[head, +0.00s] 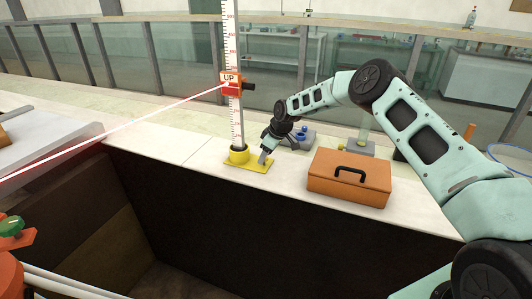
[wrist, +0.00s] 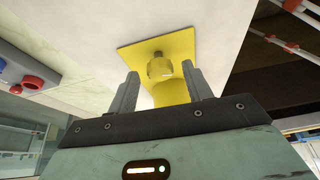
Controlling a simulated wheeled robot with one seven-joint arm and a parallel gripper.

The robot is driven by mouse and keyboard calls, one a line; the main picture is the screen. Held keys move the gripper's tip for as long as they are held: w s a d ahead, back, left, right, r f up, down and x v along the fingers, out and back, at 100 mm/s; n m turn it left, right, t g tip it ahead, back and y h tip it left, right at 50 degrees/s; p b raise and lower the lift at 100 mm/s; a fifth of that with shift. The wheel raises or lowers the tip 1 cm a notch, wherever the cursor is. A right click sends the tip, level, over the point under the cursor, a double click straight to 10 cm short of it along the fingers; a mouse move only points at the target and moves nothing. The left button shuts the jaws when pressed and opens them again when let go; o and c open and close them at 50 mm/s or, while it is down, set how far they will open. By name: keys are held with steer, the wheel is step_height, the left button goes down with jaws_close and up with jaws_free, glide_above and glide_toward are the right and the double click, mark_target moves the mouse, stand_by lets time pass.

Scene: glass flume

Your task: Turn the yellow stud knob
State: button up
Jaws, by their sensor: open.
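The yellow stud knob (wrist: 160,67) is a short, round yellow stud on a yellow plate (wrist: 132,57). In the wrist view it shows between the two fingertips of my gripper (wrist: 160,72), with gaps to both sides. The fingers are apart, and nothing is held. A yellow collar (wrist: 170,94) lies behind, between the fingers. In the head view, my gripper (head: 265,157) points down at the right end of the yellow plate (head: 250,165), beside the yellow collar (head: 238,155). There my fingers hide the knob.
A tall white scale (head: 237,120) rises from the collar, with a red UP block (head: 232,83) on it. An orange case (head: 350,182) stands right of my gripper. A box with a blue knob (head: 300,131) sits behind. A deep dark pit (head: 230,220) opens in front of the ledge.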

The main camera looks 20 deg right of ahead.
steer(key=c, duration=1)
steer(key=shift+b, duration=0.35)
steer(key=m+b, duration=0.2)
steer(key=m+t+h+b, duration=0.1)
steer(key=b, duration=0.1)
steer(key=shift+a+f+m, duration=0.2)
steer(key=shift+m, duration=0.2)
steer(key=m+b, duration=0.1)
steer(key=m+h+b, duration=0.1)
steer(key=m+b, duration=0.1)
steer(key=shift+s+a+m+h, duration=0.1)
steer(key=shift+a+m+h, duration=0.05)
steer(key=shift+m+h, duration=0.15)
steer(key=m+h+b, duration=0.1)
steer(key=m+b, duration=0.1)
steer(key=m, duration=0.1)
steer(key=shift+a+r+m+b, duration=0.1)
steer(key=shift+m+b, duration=0.2)
steer(key=shift+b, duration=0.05)
steer(key=shift+r+m+h+b, duration=0.1)
steer(key=shift+m+h+b, duration=0.7)
steer(key=shift+m, duration=1)
